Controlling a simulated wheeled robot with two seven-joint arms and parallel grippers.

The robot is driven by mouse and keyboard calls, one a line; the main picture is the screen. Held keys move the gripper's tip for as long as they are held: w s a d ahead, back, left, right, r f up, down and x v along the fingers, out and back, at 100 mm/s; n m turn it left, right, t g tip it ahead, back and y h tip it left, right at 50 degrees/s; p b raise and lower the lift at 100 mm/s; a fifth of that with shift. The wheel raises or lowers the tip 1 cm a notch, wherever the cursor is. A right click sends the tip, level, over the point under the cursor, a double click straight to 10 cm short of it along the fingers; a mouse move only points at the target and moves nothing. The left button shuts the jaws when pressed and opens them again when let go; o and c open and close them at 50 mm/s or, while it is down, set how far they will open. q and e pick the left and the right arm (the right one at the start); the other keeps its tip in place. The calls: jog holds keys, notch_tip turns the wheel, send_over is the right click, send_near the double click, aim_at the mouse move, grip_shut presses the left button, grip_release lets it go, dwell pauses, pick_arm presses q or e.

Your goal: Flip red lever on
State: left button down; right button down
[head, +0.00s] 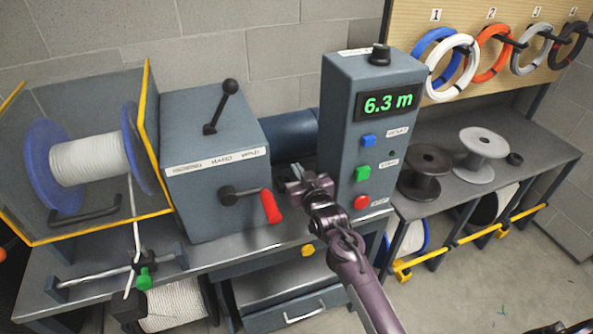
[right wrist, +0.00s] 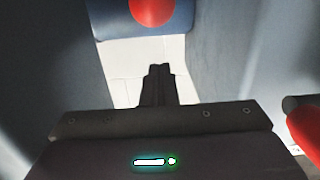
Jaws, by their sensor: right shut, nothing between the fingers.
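A red lever grip (head: 270,206) sits on a dark pivot low on the front of the grey machine housing, angled down to the right. My right gripper (head: 292,182) is shut and empty, just right of and above the red grip, in front of the gap between the housing and the control box. It looks apart from the lever. In the right wrist view the shut fingers (right wrist: 158,85) point into a gap between grey walls, with a red rounded piece (right wrist: 308,135) at the right edge, likely the lever grip. My left gripper is not in view.
The control box (head: 343,130) stands close right of my right gripper, with blue, green and red buttons and a display reading 6.3 m. A black-knobbed lever (head: 222,105) tops the housing (head: 205,195). A white spool (head: 88,159) is at left. Another red part (right wrist: 152,10) tops the wrist view.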

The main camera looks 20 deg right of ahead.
jog(key=s+f+b, duration=0.1)
jog(key=s+b, duration=0.1)
jog(key=s, duration=0.8)
jog(key=shift+d, duration=0.15)
jog(key=shift+f, duration=0.1)
jog(key=s+a+f+n+g, duration=0.1)
jog(key=s+f+g, duration=0.2)
jog(key=s+g, duration=0.65)
jog(key=s+a+f+g, duration=0.1)
jog(key=s+f+g, duration=0.25)
jog(key=s, duration=1.15)
notch_tip(320, 180, down, 31)
jog(key=s+g, duration=0.2)
jog(key=s, duration=0.1)
jog(key=s+d+f, duration=0.2)
jog(key=s+f, duration=0.6)
jog(key=s, duration=0.1)
jog(key=s+d+f+g, duration=0.1)
jog(key=s+f, duration=0.8)
jog(key=shift+s+d+n+h, duration=0.3)
jog(key=shift+d+n, duration=0.1)
